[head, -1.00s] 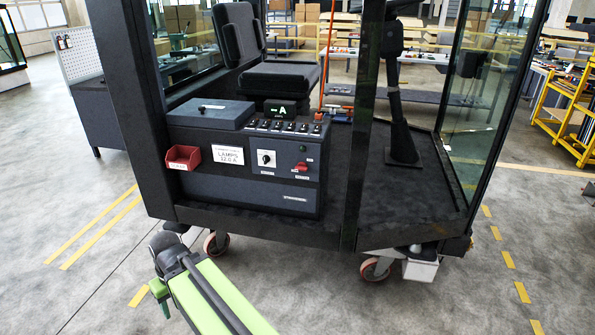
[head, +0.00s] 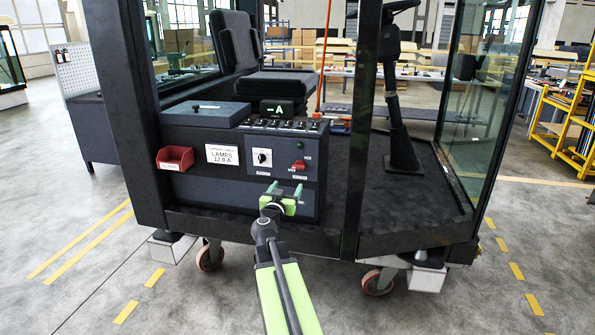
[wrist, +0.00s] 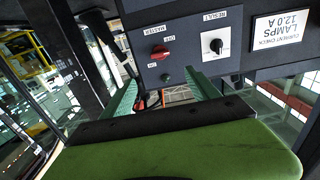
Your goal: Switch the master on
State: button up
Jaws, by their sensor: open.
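The master switch is a red rotary knob (head: 299,165) on the right of the grey control panel (head: 283,158) at the front of the seat box. In the wrist view the red knob (wrist: 160,51) sits under a MASTER label, with small position marks beside it; its handle lies roughly sideways. I cannot read its setting for certain. My gripper (head: 284,190) is open and empty, its green fingers below and in front of the knob. In the wrist view the fingers of my gripper (wrist: 163,88) are apart, and the knob shows beyond their gap, untouched.
A black RESULT knob (head: 262,157) is left of the red one. A lamps card (head: 222,154) and a red bin (head: 175,158) are farther left. A row of small switches (head: 283,124) lines the box top. The cab's dark post (head: 362,130) stands to the right.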

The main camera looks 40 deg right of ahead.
aim_at(298, 167)
jog(key=x, duration=1.6)
jog(key=shift+w+d, duration=0.25)
jog(key=shift+w, duration=0.15)
